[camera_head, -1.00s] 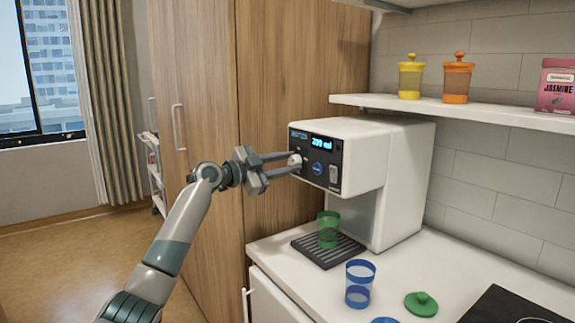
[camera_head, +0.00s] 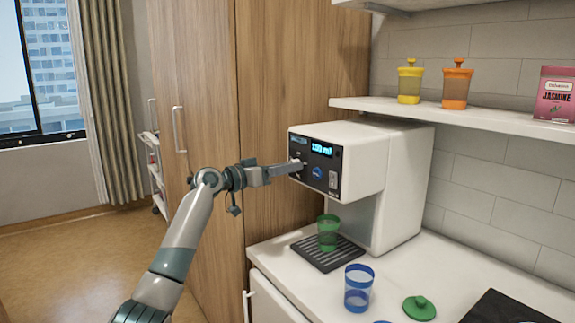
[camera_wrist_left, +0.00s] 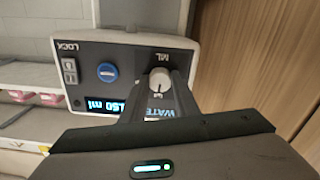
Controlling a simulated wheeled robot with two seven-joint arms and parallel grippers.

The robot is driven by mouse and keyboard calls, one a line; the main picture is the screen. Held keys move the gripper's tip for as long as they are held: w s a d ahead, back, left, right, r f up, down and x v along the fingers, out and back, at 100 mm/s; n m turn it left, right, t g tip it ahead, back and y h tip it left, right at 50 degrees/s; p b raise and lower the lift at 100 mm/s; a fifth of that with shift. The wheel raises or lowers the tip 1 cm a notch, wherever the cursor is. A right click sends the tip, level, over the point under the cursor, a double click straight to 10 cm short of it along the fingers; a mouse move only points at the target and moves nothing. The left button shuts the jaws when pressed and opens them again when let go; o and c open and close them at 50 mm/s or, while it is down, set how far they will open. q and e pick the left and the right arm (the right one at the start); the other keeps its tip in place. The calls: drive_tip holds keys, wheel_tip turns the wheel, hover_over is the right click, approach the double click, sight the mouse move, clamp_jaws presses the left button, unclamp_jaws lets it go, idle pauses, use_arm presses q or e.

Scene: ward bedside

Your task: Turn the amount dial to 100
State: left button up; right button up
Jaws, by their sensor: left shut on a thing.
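The white water dispenser (camera_head: 405,165) stands on the counter, its black front panel facing left. My left gripper (camera_head: 296,167) is shut on the amount dial; its fingers cover most of the dial in the head view. In the left wrist view the white round dial (camera_wrist_left: 160,82), marked ML, sits between the two fingertips (camera_wrist_left: 161,92). The display (camera_head: 321,149) is lit, and in the left wrist view, where it appears upside down, it reads 150 ml (camera_wrist_left: 104,105). My right gripper is not in view.
A blue button (camera_wrist_left: 107,72) and a LOCK switch (camera_wrist_left: 69,70) are beside the dial. A green cup (camera_head: 328,232) stands on the drip tray (camera_head: 318,257). A blue cup (camera_head: 358,288) and a green lid (camera_head: 420,306) are on the counter. A wooden cabinet (camera_head: 285,70) is behind the gripper.

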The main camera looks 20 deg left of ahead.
use_arm(q)
drive_tip(key=n+p, duration=0.9)
drive_tip(key=n, duration=0.5)
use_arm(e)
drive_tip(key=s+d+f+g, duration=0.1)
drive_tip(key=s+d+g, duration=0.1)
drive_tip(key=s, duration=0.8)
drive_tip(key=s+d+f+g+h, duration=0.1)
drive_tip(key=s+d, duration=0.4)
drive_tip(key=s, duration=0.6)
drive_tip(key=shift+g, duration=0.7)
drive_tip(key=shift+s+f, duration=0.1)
use_arm(q)
drive_tip(key=o, duration=1.1)
drive_tip(key=shift+c, duration=0.2)
drive_tip(key=shift+a, duration=0.1)
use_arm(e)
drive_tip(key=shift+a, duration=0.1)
use_arm(q)
drive_tip(key=shift+s, duration=0.15)
